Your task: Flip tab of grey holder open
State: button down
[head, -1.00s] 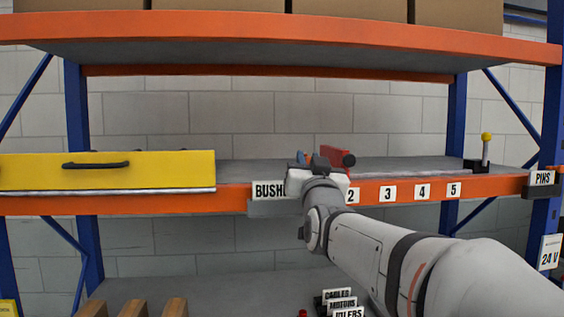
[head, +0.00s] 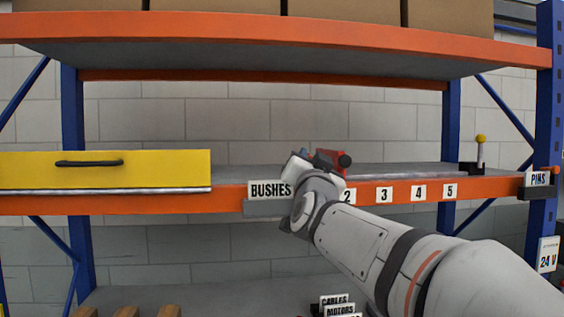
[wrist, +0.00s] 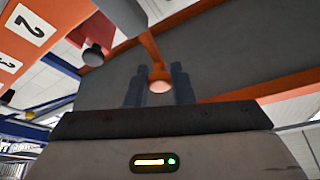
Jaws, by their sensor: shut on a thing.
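The grey holder (head: 262,208) is mounted on the front of the orange shelf beam, behind the BUSHES card (head: 270,190). Its right end is hidden by my wrist. My gripper (head: 303,155) is at the right end of this holder, just above the beam's top edge; its fingertips are mostly hidden in the head view. In the wrist view my two grey fingers (wrist: 159,86) are shut on an orange tab (wrist: 158,72) with a rounded end. How far the tab is turned is hard to tell.
A red block (head: 328,160) with a black knob stands just right of my gripper on the shelf. A yellow drawer front (head: 105,172) is at the left. A yellow-knobbed lever (head: 481,150) and a PINS holder (head: 540,190) are at the right.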

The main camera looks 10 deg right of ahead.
jog(key=c, duration=1.3)
grip_release()
jog(key=shift+o, duration=0.2)
jog(key=b+v, duration=0.1)
jog(key=v, duration=0.6)
jog(key=shift+s+f+b, duration=0.2)
jog(key=shift+s+b, duration=0.15)
jog(key=shift+b, duration=0.05)
jog(key=shift+a+f, duration=0.1)
